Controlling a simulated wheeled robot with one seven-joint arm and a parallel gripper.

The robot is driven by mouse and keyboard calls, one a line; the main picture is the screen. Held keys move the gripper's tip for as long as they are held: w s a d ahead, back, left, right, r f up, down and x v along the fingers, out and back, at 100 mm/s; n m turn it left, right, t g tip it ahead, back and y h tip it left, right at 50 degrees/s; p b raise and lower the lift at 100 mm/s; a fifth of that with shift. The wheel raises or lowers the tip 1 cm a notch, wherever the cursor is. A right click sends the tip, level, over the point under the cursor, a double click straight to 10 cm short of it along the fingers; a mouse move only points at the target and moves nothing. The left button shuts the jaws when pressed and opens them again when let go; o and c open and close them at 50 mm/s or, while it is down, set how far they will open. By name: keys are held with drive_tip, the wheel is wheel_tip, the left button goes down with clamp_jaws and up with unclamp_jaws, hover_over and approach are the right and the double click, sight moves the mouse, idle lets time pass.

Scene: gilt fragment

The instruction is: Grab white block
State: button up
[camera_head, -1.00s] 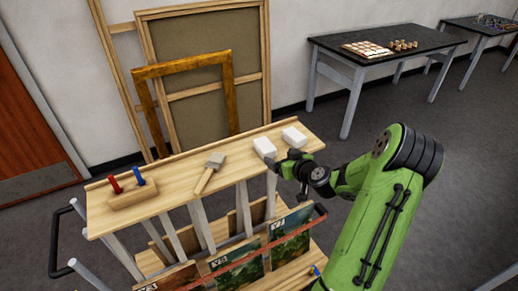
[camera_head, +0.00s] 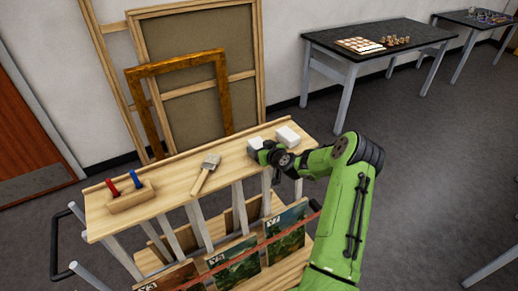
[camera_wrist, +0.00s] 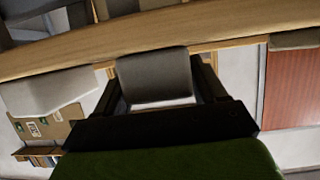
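Two white blocks rest on the wooden top of the rack (camera_head: 170,197), near its right end. My gripper (camera_head: 262,157) is at the left white block (camera_head: 254,143), which it partly hides in the head view. The right white block (camera_head: 287,135) stands just beyond it, apart from the fingers. In the wrist view, the block at my gripper (camera_wrist: 155,88) shows a shaded grey face (camera_wrist: 155,75) between the two dark fingers. The fingers lie close along both its sides; I cannot tell whether they press on it. The other block (camera_wrist: 45,93) shows at the left there.
A brush (camera_head: 206,174) lies left of the blocks, and a wooden holder (camera_head: 131,198) with red and blue pieces sits at the far left. Framed pictures (camera_head: 235,265) stand below the top. A raised ledge runs along the back edge. A dark table (camera_head: 375,38) stands behind.

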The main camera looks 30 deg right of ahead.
sight(260, 146)
drive_tip(key=c, duration=0.6)
drive_tip(key=shift+r, duration=0.15)
drive_tip(key=shift+c, duration=0.2)
wheel_tip(260, 146, up, 18)
